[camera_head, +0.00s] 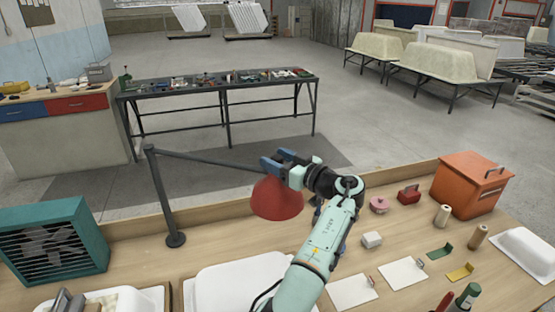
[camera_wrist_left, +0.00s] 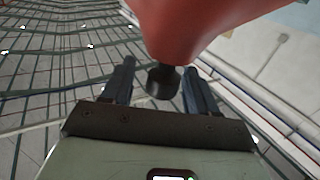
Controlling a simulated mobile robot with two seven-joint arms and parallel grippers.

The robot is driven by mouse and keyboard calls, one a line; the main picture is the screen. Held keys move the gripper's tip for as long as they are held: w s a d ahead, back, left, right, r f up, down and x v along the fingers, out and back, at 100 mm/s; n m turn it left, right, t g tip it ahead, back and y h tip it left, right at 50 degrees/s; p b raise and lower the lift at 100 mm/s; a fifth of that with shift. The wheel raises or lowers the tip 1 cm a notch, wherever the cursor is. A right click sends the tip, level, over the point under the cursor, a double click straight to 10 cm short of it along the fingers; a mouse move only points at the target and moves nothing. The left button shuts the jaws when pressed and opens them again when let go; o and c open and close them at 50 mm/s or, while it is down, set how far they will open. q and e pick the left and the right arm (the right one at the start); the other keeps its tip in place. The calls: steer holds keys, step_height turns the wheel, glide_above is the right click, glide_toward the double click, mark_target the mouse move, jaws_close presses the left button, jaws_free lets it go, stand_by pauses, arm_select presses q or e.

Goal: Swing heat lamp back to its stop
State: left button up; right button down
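The heat lamp has a red shade (camera_head: 277,200) hanging from a thin dark arm (camera_head: 210,160). The arm runs right from the top of a dark post (camera_head: 163,200) standing on the wooden bench. My left gripper (camera_head: 276,158) is at the top of the shade, at the far end of the arm. In the left wrist view, the red shade (camera_wrist_left: 205,22) fills the top, and a black knob (camera_wrist_left: 163,82) sits between my two fingers. Gaps show on both sides, so the gripper is open around the knob. My right gripper is out of view.
A teal heater-like box (camera_head: 85,208) stands left of the post. White shells (camera_head: 240,285) lie at the front. An orange box (camera_head: 470,165) and small items stand on the right of the bench. A dark table (camera_head: 220,85) is on the floor beyond.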

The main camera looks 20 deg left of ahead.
arm_select(q)
steer(key=shift+r, duration=0.1)
steer(key=v, duration=1.3)
steer(key=shift+d, duration=0.2)
steer(key=shift+s, duration=0.15)
